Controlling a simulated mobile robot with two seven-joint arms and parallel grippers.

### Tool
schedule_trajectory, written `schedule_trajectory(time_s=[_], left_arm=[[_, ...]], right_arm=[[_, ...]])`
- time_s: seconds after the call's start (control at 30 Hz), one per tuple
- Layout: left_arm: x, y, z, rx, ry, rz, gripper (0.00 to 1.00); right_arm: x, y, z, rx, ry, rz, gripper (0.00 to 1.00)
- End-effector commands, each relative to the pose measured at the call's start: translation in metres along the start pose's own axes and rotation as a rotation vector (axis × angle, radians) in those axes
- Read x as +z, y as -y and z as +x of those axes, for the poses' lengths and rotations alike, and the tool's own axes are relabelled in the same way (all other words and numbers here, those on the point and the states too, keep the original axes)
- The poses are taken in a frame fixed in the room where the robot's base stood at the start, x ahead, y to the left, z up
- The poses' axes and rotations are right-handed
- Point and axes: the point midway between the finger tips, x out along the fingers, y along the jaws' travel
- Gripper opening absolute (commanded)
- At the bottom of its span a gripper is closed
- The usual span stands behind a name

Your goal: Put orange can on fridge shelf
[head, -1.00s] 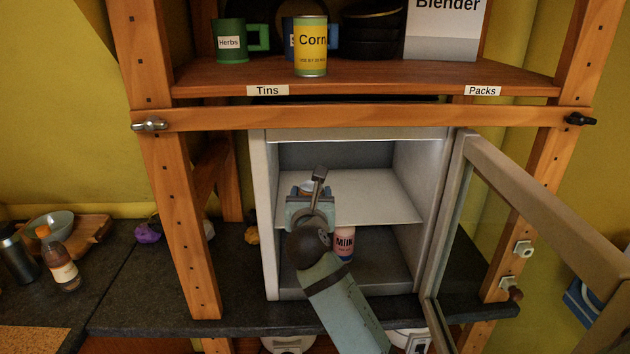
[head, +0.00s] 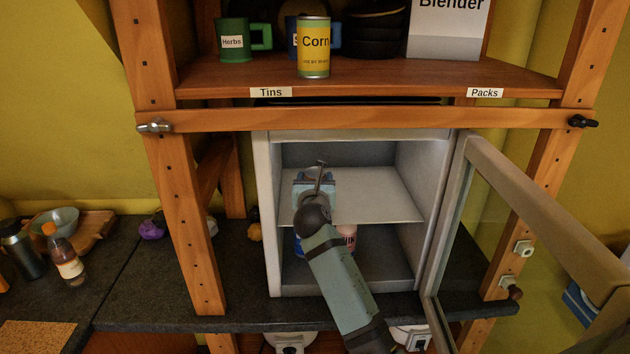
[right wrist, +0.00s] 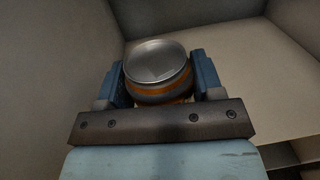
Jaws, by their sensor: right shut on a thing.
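My right gripper (head: 314,184) reaches into the open fridge (head: 262,215), over the white fridge shelf (head: 375,197). In the right wrist view the gripper (right wrist: 163,88) is shut on the orange can (right wrist: 160,92), with one blue finger on each side. The can shows a silver top and an orange band, and it looks upright in the grip. My left gripper is not in view.
The fridge door (head: 545,205) stands open at the right. A milk carton (head: 349,238) and a blue item (head: 298,246) stand on the fridge floor, partly behind my arm. A wooden shelf (head: 400,82) above holds a corn tin (head: 314,48).

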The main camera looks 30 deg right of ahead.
Motion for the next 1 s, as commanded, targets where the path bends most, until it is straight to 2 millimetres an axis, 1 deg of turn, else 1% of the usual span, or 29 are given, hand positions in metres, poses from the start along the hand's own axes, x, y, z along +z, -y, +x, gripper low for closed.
schedule_trajectory(time_s=[0.1, 0.13, 0.17, 0.2, 0.23, 0.57, 0.67, 0.73, 1.0], left_arm=[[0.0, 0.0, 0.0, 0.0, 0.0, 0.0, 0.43], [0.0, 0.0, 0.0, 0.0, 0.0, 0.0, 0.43], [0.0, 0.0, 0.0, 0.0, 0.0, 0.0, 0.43], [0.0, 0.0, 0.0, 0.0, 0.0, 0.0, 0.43], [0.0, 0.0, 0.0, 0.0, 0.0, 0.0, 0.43], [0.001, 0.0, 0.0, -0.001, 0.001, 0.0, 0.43], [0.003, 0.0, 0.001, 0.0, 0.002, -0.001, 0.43], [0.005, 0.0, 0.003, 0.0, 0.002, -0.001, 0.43], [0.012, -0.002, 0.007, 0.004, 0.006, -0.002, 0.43]], right_arm=[[-0.002, 0.0, 0.0, 0.0, 0.001, -0.002, 0.28], [-0.003, 0.0, 0.0, 0.0, 0.0, -0.002, 0.68], [-0.003, 0.0, 0.0, 0.0, 0.0, -0.001, 0.74], [-0.003, 0.0, 0.0, 0.0, 0.0, -0.001, 0.84], [-0.003, 0.0, 0.0, 0.0, 0.0, -0.001, 0.86], [0.0, 0.0, -0.002, 0.0, 0.0, 0.001, 0.86], [-0.002, 0.0, -0.014, 0.0, -0.001, -0.001, 0.86], [-0.002, 0.0, -0.027, 0.0, 0.0, -0.001, 0.86], [-0.002, 0.0, -0.086, 0.001, 0.001, 0.0, 0.86]])
